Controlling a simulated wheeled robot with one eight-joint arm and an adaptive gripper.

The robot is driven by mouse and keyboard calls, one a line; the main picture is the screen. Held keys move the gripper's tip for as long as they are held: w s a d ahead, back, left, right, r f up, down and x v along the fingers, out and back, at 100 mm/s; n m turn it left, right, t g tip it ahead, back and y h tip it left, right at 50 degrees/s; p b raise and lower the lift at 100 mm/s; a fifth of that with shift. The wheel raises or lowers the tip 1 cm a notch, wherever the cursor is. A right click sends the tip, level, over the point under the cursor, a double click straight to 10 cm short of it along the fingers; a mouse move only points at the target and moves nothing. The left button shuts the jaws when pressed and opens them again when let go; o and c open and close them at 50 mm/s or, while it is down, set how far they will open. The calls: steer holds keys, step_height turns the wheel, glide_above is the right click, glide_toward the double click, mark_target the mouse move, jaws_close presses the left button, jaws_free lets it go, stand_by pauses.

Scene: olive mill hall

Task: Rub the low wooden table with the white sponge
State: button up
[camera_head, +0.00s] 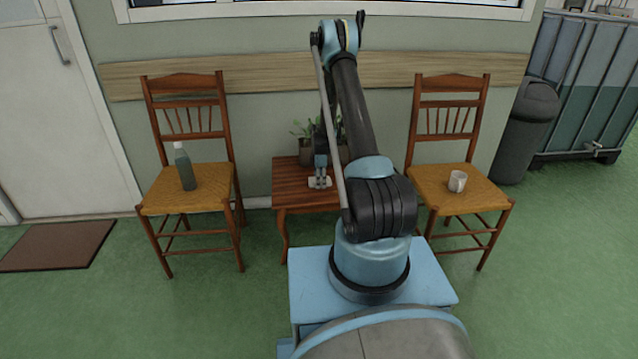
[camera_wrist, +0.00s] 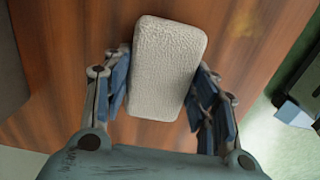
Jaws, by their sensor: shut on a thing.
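The low wooden table (camera_head: 292,181) stands against the wall between two chairs; its reddish-brown top fills much of the wrist view (camera_wrist: 75,60). The white sponge (camera_wrist: 165,70) is a rounded block between the two fingers of my gripper (camera_wrist: 163,100). My gripper is shut on it. In the head view, my gripper (camera_head: 320,176) points down over the table top, with the sponge (camera_head: 319,183) at its tips, at or very close to the wood. I cannot tell for sure if the sponge touches the top. My arm hides the table's right part.
Potted plants (camera_head: 305,145) stand at the table's back. The left chair (camera_head: 209,190) holds a green bottle (camera_head: 184,167); the right chair (camera_head: 432,190) holds a white mug (camera_head: 457,181). A dark bin (camera_head: 523,130) stands at right. Green floor at front left is free.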

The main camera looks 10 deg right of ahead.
steer(key=shift+w+r, duration=0.1)
steer(key=shift+w, duration=0.3)
steer(key=shift+r, duration=1.25)
step_height(320, 180, up, 2)
steer(key=shift+a, duration=0.1)
steer(key=shift+r, duration=1.75)
steer(key=shift+s, duration=0.1)
